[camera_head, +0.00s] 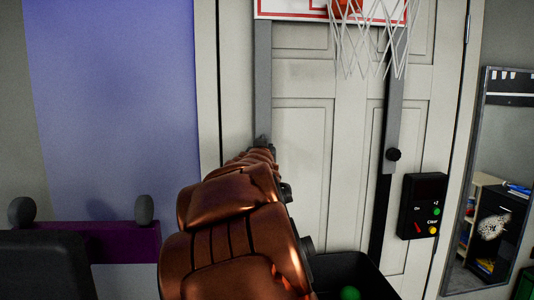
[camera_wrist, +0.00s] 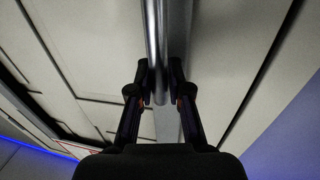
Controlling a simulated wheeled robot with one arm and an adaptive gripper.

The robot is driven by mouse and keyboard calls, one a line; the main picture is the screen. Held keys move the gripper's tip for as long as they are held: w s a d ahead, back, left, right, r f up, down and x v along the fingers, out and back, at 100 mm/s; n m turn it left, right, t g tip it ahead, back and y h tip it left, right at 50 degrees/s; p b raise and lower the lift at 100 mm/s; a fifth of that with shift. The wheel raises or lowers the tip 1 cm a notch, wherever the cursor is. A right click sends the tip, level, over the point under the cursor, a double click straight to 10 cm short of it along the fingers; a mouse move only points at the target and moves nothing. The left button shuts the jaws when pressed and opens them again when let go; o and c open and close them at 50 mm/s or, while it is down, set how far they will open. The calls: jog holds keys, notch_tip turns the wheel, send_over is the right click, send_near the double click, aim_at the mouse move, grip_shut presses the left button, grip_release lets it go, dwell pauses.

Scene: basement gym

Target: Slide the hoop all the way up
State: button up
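The basketball hoop's white net (camera_head: 370,40) hangs at the top of the head view, below the white, red-lined backboard (camera_head: 290,9). The rim is mostly cut off.
A black scoreboard box (camera_head: 422,205) with coloured buttons is right of the posts. A dark bin (camera_head: 335,265) with a green ball (camera_head: 349,293) stands below. A black padded seat (camera_head: 45,265) is at the lower left. A mirror (camera_head: 495,170) stands at right.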

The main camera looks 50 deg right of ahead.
jog(key=o, duration=0.4)
jog(key=shift+f, duration=0.1)
jog(key=shift+s, duration=0.1)
jog(key=v, duration=1.2)
dwell(0.5)
